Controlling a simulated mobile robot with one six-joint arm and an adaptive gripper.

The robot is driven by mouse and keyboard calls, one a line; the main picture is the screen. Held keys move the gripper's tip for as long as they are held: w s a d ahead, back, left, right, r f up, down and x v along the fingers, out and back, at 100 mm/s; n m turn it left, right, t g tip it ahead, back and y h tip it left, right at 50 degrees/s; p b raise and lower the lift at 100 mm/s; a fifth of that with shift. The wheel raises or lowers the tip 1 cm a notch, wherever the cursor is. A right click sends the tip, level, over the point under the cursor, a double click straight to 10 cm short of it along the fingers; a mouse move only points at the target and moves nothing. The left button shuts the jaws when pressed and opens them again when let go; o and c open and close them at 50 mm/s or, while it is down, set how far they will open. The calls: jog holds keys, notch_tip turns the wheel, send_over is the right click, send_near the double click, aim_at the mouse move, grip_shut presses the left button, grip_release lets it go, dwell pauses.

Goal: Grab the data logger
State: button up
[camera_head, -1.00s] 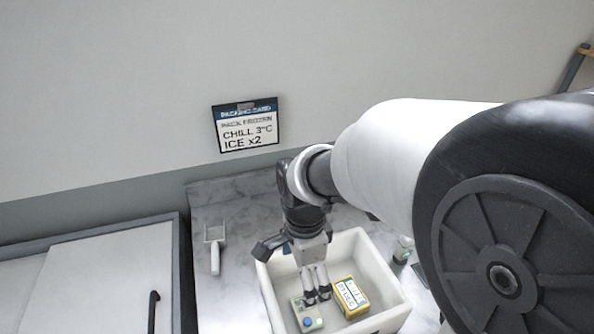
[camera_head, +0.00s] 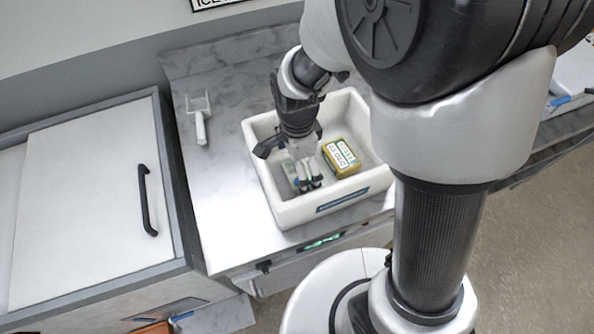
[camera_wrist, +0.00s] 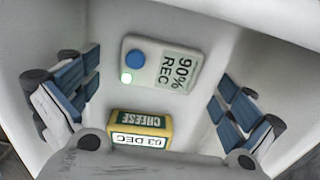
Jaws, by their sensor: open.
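The data logger (camera_wrist: 160,66) is a small pale device with a "90% REC" screen, a blue button and a lit white-green dot. In the wrist view it lies on the floor of the white bin, between and beyond my open fingers. In the head view my gripper (camera_head: 309,184) reaches down into the bin and mostly hides the logger; a pale part of it (camera_head: 289,170) shows beside the fingers. My gripper, also in the wrist view (camera_wrist: 152,98), is open with nothing between its fingertips.
A yellow cheese box (camera_head: 341,158) marked "03 DEC" lies in the bin right of my gripper. The bin's walls (camera_head: 335,207) stand close around. A white scoop (camera_head: 200,120) lies on the counter to the left, near a lidded chest (camera_head: 90,190) with a black handle.

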jog(key=shift+f, duration=0.9)
jog(key=shift+r, duration=0.1)
jog(key=c, duration=1.2)
jog(key=shift+o, duration=0.2)
